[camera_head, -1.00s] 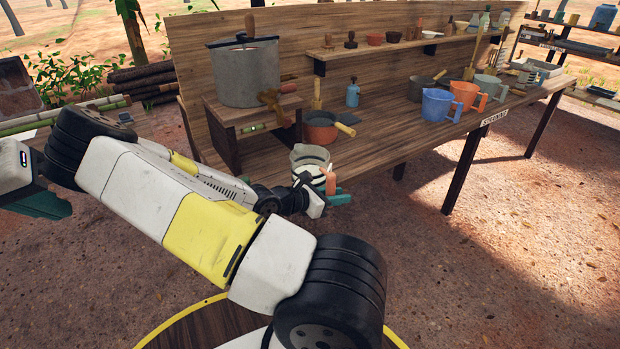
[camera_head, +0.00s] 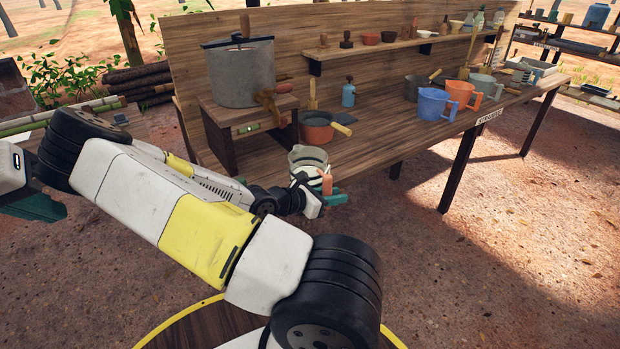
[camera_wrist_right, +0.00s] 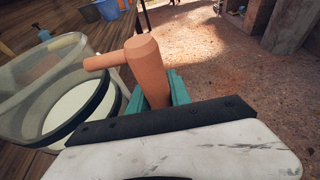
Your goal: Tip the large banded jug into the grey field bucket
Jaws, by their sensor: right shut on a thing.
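The banded jug (camera_head: 308,155) is pale and see-through with a dark band, and white content shows inside it in the wrist view (camera_wrist_right: 75,103). It stands about upright by the bench's near edge; whether it touches the bench is unclear. My right gripper (camera_head: 328,192) is shut on its orange handle (camera_wrist_right: 147,68), with teal fingers either side. A large grey vessel (camera_head: 243,80) with a dark lid stands on a wooden stand at the bench's left end; I cannot tell if it is the field bucket. Part of my left gripper (camera_head: 38,207) shows at the left edge, its jaws unclear.
An orange-brown pan (camera_head: 317,131) sits just behind the jug. A blue bottle (camera_head: 348,94), a blue jug (camera_head: 432,105), an orange jug (camera_head: 460,95) and a grey pot (camera_head: 414,86) stand along the bench (camera_head: 385,138). Bare ground lies in front of it.

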